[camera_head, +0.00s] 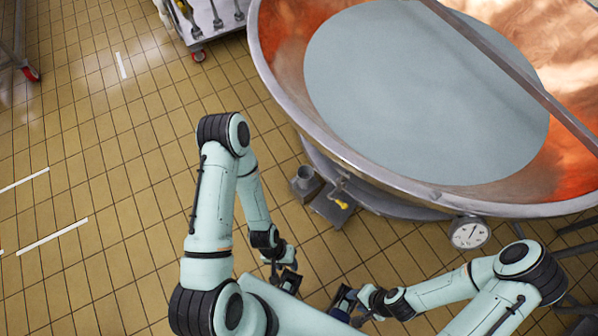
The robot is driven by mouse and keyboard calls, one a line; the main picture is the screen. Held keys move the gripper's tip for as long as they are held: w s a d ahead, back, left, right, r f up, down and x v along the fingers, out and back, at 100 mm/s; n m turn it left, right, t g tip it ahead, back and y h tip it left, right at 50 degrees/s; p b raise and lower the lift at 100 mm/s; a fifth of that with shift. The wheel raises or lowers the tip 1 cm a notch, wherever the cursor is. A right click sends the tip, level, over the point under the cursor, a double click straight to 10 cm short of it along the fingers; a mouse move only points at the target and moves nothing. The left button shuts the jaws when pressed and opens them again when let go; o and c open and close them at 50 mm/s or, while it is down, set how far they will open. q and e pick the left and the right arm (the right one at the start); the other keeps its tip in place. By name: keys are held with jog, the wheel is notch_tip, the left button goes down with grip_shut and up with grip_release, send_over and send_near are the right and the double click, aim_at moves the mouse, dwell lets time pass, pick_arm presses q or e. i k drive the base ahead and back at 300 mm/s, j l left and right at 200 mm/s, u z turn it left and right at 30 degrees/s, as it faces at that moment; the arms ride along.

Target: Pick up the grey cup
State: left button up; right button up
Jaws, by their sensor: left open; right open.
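A small grey cup (305,174) stands upright beside the base of the large copper vat, near the middle of the head view. It appears to rest on a dark grey block (307,188). My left gripper (287,279) is open, well below the cup in the picture and apart from it. My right gripper (345,298) is open, a little right of the left one and further from the cup. Both grippers look empty; their fingertips are small and partly hidden by my own arms.
The copper vat (268,62), filled with a grey-blue liquid, overhangs at upper right. A yellow-handled valve (342,203) sits just right of the cup. A round gauge (469,233) hangs under the rim. A wheeled cart (203,26) stands at the top. Tiled floor at left is clear.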

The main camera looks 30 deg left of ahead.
aim_at(302, 180)
jog(key=i+j, duration=0.1)
jog(key=j, duration=0.45)
jog(key=i+j, duration=0.15)
jog(key=j, duration=0.4)
jog(key=i+j, duration=0.1)
jog(key=j, duration=0.45)
jog(key=i+j, duration=0.1)
jog(key=j, duration=0.45)
jog(key=i+j+z, duration=0.1)
jog(key=j, duration=0.45)
